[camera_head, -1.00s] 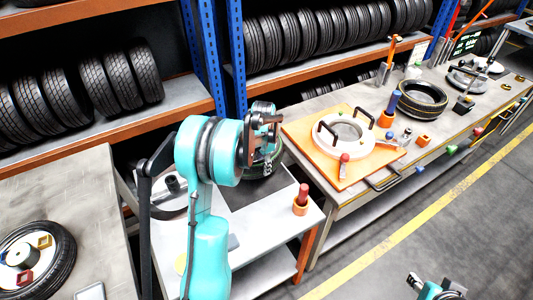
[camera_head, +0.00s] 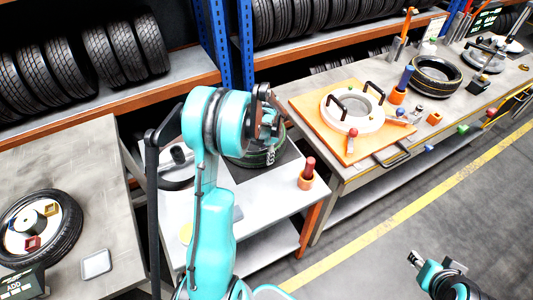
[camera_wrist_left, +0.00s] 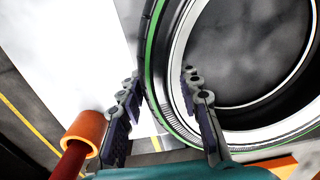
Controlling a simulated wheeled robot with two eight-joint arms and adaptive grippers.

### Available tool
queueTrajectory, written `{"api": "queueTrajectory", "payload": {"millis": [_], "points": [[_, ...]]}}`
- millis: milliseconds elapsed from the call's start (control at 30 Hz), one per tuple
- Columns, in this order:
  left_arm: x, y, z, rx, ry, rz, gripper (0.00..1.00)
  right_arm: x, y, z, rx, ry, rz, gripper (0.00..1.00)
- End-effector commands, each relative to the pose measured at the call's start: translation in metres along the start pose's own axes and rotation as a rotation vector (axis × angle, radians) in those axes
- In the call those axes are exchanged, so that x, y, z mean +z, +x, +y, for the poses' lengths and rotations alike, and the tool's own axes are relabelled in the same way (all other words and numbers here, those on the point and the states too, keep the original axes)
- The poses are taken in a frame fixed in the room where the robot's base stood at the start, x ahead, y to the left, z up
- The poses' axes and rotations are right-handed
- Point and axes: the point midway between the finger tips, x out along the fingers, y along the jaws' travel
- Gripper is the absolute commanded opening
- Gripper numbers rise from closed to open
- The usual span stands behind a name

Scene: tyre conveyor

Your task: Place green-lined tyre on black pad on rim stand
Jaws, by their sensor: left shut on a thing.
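The green-lined tyre (camera_head: 246,161) is dark with a green band and shows partly behind my left arm in the head view. It fills the right of the left wrist view (camera_wrist_left: 153,62). My left gripper (camera_head: 270,140) is shut on its wall, one finger on each side of it, as the left wrist view (camera_wrist_left: 165,105) shows. The tyre is at the black pad (camera_head: 262,176) on a small white-topped stand (camera_head: 262,207); I cannot tell whether it touches the pad. My right gripper (camera_head: 424,262) is at the lower right, its opening unclear.
An orange cup with a red handle (camera_head: 306,179) stands at the stand's right edge. A long workbench (camera_head: 345,177) at the right bears a white ring on an orange board (camera_head: 349,152). A grey table (camera_head: 95,210) with a mounted tyre (camera_head: 66,240) is at the left.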

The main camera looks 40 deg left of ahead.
Motion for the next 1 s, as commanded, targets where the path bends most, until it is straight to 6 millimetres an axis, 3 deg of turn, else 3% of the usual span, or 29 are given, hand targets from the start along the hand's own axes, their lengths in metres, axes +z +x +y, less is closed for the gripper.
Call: {"api": "queueTrajectory", "payload": {"millis": [33, 100, 467, 567, 1000], "points": [[0.0, 0.001, 0.0, 0.0, 0.0, 0.0, 0.36, 0.0, 0.001, 0.0, 0.0, 0.0, 0.0, 0.4], [0.0, 0.001, 0.0, 0.0, 0.0, 0.0, 0.54, 0.0, 0.0, 0.0, 0.0, 0.0, 0.0, 0.4], [0.0, -0.003, 0.0, 0.0, 0.0, 0.0, 0.54, -0.001, -0.001, 0.0, 0.0, 0.0, 0.0, 0.4], [0.0, -0.015, 0.0, 0.0, 0.0, 0.0, 0.54, -0.003, -0.004, 0.0, 0.0, 0.0, 0.0, 0.4], [0.0, -0.104, 0.0, 0.0, 0.0, 0.0, 0.54, -0.016, -0.022, 0.0, 0.0, 0.0, 0.0, 0.4]]}}
